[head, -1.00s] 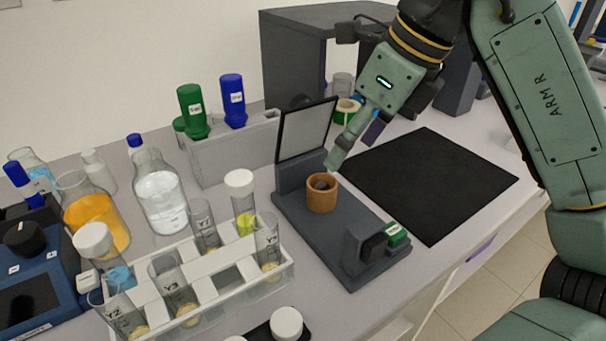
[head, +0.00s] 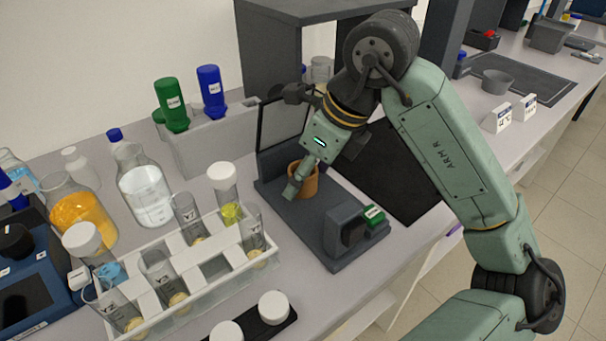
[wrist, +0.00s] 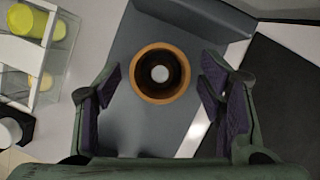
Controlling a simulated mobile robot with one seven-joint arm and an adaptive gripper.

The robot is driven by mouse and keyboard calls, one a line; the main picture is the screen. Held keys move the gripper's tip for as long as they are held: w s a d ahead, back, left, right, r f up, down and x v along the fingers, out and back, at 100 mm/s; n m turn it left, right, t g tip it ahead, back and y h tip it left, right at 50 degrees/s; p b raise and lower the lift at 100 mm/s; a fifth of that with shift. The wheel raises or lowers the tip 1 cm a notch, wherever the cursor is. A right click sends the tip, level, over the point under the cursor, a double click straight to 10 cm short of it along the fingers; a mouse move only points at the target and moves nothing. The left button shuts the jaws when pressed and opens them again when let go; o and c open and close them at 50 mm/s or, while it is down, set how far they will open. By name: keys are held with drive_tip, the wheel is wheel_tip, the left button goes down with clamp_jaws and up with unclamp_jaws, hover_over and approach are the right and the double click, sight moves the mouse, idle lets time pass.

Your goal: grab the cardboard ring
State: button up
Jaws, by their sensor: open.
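The cardboard ring (head: 306,181) is an orange-brown, short upright cylinder on the dark grey rig base (head: 290,222). In the wrist view the ring (wrist: 160,47) is seen from above, its dark hollow showing a pale round spot at the centre. My gripper (head: 292,192) is at the ring in the head view, its fingers partly in front of it. The jaws hold nothing. Whether a finger touches the ring cannot be told.
A white rack (head: 215,268) with several tubes stands to the left. A black mat (head: 385,180) lies behind to the right.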

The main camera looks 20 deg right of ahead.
drive_tip(key=shift+c, duration=0.5)
drive_tip(key=c, duration=0.7)
drive_tip(key=shift+c, duration=0.2)
drive_tip(key=shift+r, duration=0.1)
